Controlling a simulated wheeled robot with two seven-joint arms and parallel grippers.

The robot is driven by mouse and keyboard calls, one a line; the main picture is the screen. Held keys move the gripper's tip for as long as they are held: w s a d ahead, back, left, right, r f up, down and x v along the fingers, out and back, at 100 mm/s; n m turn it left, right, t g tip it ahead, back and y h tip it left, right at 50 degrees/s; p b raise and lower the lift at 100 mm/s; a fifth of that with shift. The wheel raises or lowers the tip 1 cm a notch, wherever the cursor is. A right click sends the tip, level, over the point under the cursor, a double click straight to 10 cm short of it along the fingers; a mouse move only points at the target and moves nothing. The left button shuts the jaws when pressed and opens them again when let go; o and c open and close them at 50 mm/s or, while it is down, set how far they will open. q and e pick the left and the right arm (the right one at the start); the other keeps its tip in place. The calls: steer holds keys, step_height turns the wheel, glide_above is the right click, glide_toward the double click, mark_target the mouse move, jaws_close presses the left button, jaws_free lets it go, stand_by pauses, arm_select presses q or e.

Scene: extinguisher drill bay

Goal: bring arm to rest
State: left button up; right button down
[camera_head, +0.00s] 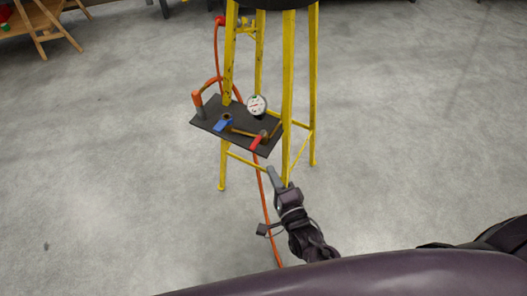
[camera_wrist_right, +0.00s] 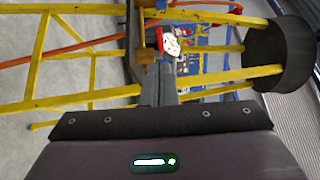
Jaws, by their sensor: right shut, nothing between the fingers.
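My right gripper (camera_head: 272,174) is in front of and below the small dark shelf of the yellow stand in the head view, its fingers pointing up toward it. In the right wrist view my right gripper (camera_wrist_right: 158,75) is shut and empty. I cannot tell from these views how near the fingers are to the shelf. My left gripper does not show.
The yellow stand (camera_head: 288,80) carries a dark shelf (camera_head: 205,117) with a round gauge (camera_head: 257,105), a blue handle (camera_head: 223,125) and a red handle (camera_head: 256,142). An orange hose (camera_head: 265,205) hangs down past the shelf. Bare grey floor surrounds the stand.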

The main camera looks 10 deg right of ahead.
steer(key=s+d+f+n+g+p, duration=0.15)
steer(key=s+f+n+g, duration=0.3)
steer(key=f, duration=0.65)
steer(key=s+f+n+g+p, duration=0.2)
steer(key=s+f+n+g, duration=0.3)
steer(key=f, duration=0.6)
steer(key=s+d+f+n+g+h, duration=0.1)
steer(key=s+d+f+n+g, duration=0.1)
steer(key=s, duration=0.5)
steer(key=s+d+f+n+g+h+p, duration=0.1)
steer(key=s+d+f+n+g, duration=0.2)
steer(key=s+f, duration=0.3)
steer(key=s+d+f+n+g+h+p, duration=0.1)
steer(key=s+d+f+n, duration=0.3)
steer(key=s, duration=0.6)
steer(key=shift+d+f+g, duration=0.4)
steer(key=shift+d+g, duration=0.2)
steer(key=shift+g, duration=0.05)
